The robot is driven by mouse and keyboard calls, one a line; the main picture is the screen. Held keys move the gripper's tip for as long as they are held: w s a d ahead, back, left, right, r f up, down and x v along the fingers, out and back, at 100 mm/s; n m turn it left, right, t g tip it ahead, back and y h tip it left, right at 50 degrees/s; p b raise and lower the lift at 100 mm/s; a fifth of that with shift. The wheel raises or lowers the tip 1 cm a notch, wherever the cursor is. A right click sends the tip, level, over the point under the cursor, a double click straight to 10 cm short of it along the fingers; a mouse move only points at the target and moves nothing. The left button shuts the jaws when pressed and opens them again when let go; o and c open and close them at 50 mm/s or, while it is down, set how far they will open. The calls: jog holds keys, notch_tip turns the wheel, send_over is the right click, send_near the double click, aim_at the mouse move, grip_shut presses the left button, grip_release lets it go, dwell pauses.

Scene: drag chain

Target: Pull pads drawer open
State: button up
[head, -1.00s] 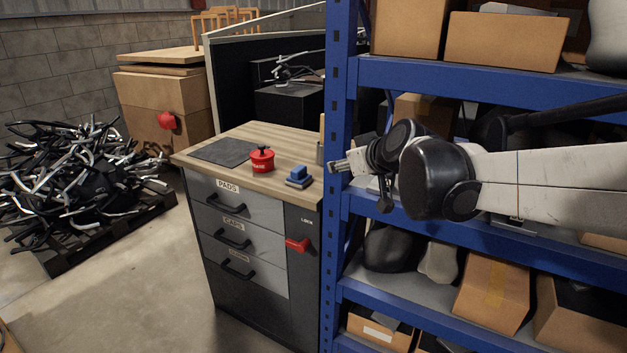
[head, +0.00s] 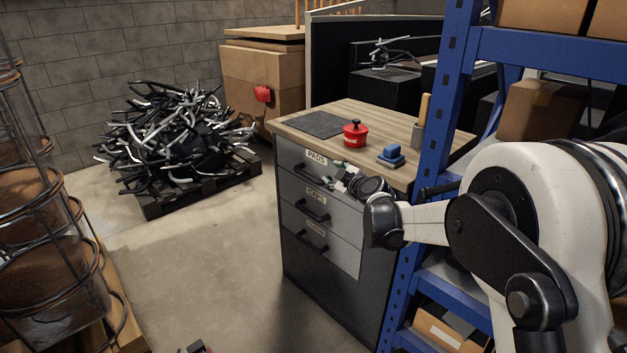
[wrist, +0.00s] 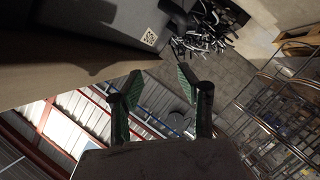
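The grey cabinet (head: 340,290) stands in the middle of the head view. Its top drawer, labelled PADS (head: 288,159), looks flush with the front. A black bar handle (head: 306,175) crosses this drawer. My gripper (head: 339,173) is just in front of the right half of the drawer front, right of the handle. I cannot tell whether it touches the drawer. In the wrist view my gripper (wrist: 160,80) has its two green-lined fingers apart, with nothing between them. The red lock lever is hidden behind my arm.
Two more drawers sit below, one labelled CAPS (head: 317,196). A red pot (head: 355,134) and a blue-handled block (head: 391,155) stand on the cabinet top. A blue shelf post (head: 440,140) rises close on the right. The floor (head: 215,270) left of the cabinet is clear.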

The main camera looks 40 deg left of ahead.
aim_at(310, 178)
jog(key=a+f+n, duration=0.3)
jog(key=a+f, duration=0.1)
jog(key=f, duration=0.3)
jog(key=shift+y, duration=0.3)
jog(key=b+x, duration=0.3)
jog(key=x, duration=0.9)
jog(key=shift+w+a+b, duration=0.1)
jog(key=shift+a+b, duration=0.25)
grip_shut()
